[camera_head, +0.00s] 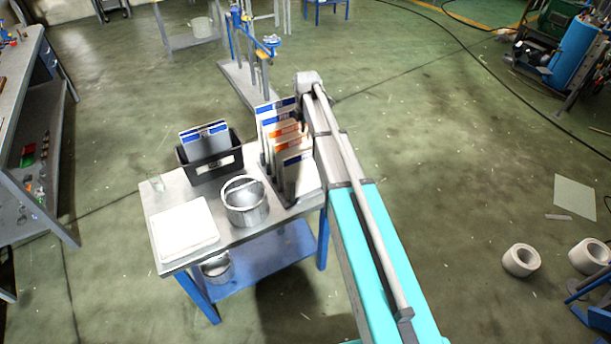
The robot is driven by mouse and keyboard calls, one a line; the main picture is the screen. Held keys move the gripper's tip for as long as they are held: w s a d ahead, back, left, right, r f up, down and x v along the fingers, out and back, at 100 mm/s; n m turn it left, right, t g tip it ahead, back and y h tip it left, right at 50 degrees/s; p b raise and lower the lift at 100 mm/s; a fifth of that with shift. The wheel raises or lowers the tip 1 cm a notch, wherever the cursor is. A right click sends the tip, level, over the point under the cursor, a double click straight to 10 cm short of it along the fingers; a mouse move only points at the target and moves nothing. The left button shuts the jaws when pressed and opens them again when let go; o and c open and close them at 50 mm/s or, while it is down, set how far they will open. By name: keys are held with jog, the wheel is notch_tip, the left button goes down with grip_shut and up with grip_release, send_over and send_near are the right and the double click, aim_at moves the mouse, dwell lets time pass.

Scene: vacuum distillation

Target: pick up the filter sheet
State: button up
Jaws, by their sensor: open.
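A flat white square (185,229) lies at the front left of the small metal-topped table (155,206). It looks like the filter sheet, and its edge looks thick, so I cannot tell whether it is one sheet or a stack. Its top is bare and nothing touches it from above. My arm rises from the lower right to the table's right side, well apart from the white square. My gripper cannot be made out in this view.
A metal pot (245,207) stands just right of the white square. Behind are a black bin (211,166) holding a blue-and-white pack and a rack of upright packs (285,130). A blue lower shelf (262,264) holds another pot. A long workbench (30,80) stands left.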

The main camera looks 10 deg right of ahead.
jog(key=shift+f+b, duration=3.7)
jog(key=shift+f, duration=0.25)
jog(key=shift+f, duration=0.1)
jog(key=shift+f+b, duration=2.5)
jog(key=shift+b, duration=0.1)
grip_shut()
jog(key=shift+d, duration=0.1)
